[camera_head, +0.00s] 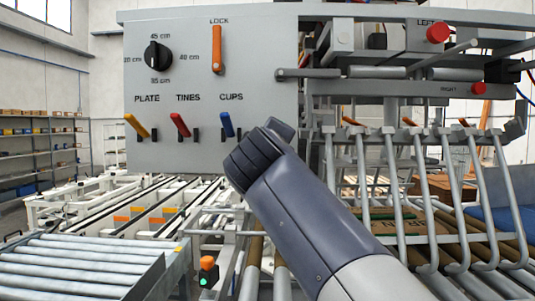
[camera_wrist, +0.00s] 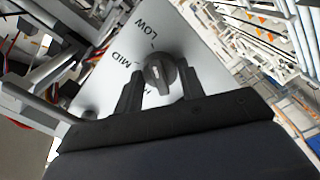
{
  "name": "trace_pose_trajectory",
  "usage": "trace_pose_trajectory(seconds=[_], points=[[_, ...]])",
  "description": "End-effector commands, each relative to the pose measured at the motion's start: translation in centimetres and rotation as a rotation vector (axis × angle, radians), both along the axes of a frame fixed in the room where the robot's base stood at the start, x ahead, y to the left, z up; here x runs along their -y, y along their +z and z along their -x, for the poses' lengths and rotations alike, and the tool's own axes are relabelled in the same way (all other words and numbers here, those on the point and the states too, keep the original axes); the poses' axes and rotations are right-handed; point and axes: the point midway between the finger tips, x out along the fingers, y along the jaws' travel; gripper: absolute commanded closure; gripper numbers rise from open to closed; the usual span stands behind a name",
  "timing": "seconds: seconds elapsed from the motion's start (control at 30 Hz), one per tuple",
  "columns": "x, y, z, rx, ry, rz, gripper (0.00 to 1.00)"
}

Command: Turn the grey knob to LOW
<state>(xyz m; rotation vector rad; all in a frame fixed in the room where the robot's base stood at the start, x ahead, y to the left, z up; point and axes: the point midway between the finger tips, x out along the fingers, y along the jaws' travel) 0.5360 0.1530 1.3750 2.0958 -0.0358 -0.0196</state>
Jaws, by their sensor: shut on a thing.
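The grey knob (camera_wrist: 160,72) shows in the wrist view on a pale plate (camera_wrist: 195,50). LOW is printed above the knob, MID to its upper left, and a third label, mostly hidden by a finger, lies below left. My gripper (camera_wrist: 158,78) has one dark finger on each side of the knob and is shut on it. The knob's ridge runs roughly up and down the picture. I cannot tell for sure which label it points to. In the head view my arm hides the gripper, and the grey knob is not visible.
In the head view a grey panel (camera_head: 270,75) carries a black dial (camera_head: 157,55), an orange LOCK lever (camera_head: 217,48) and yellow, red and blue levers. Red buttons (camera_head: 438,32) sit at upper right. Curved metal bars (camera_head: 455,200) stand right of my arm; a roller conveyor (camera_head: 75,265) lies lower left.

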Motion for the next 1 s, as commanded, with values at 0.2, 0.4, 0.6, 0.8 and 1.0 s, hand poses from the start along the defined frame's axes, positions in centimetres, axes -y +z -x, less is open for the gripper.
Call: trace_pose_trajectory(seconds=[0.2,0.4,0.6,0.8,1.0], points=[[0.0,-0.14,-0.05,-0.003,-0.002,-0.015,0.85],[0.0,-0.14,-0.05,-0.003,-0.002,-0.015,0.85],[0.01,-0.13,-0.04,-0.003,-0.002,-0.014,0.53],[0.01,-0.07,-0.02,-0.001,-0.001,-0.014,0.41],[-0.01,-0.04,0.1,0.0,-0.001,-0.013,0.41]])
